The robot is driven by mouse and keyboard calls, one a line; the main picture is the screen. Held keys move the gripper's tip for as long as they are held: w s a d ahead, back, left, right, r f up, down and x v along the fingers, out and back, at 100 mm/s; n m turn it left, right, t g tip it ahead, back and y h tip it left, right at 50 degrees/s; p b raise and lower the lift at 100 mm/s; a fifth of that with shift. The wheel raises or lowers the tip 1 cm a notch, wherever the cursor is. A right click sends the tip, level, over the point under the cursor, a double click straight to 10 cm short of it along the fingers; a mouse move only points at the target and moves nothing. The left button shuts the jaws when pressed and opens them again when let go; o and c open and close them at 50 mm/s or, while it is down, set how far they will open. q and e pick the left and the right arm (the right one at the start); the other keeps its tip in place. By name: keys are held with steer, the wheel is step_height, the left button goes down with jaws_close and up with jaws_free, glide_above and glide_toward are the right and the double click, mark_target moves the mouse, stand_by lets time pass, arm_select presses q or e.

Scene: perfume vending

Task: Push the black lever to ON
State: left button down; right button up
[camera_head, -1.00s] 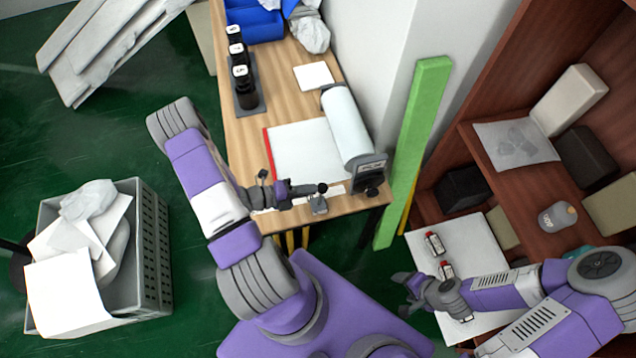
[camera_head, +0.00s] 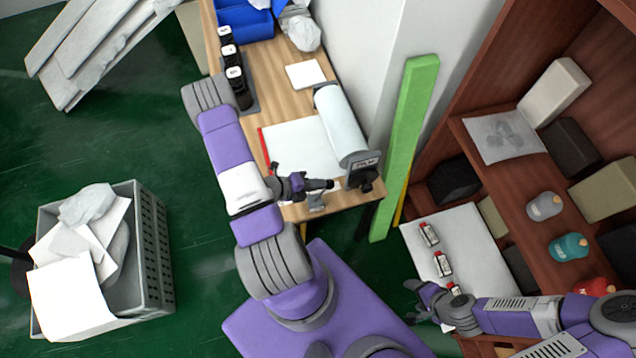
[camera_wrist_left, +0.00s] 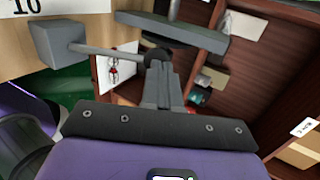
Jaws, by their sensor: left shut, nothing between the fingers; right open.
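The lever has a grey block base (camera_head: 316,201) at the table's front edge and a thin rod with a black knob (camera_head: 329,184). In the left wrist view the grey block (camera_wrist_left: 57,45), the rod (camera_wrist_left: 105,51) and the black knob (camera_wrist_left: 157,60) show, with the rod leaning well over. My left gripper (camera_head: 318,184) is shut and empty. Its fingertips (camera_wrist_left: 158,68) are at the knob and seem to touch it; the exact contact is hidden. My right gripper (camera_head: 418,300) is open beside the white shelf board, away from the lever.
A dark box-like device (camera_head: 364,170) stands just right of the knob, by a white roll (camera_head: 341,125). A white sheet (camera_head: 300,146) and black bottles (camera_head: 234,75) are on the table. Red-and-white bottles (camera_head: 443,263) stand on the white board (camera_head: 465,238) near my right gripper.

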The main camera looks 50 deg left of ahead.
arm_select(q)
steer(key=shift+w+d+r, duration=0.1)
steer(key=shift+w+d, duration=0.05)
steer(key=p+v, duration=0.2)
steer(key=v, duration=1.2)
steer(key=shift+r, duration=0.4)
steer(key=shift+w, duration=0.15)
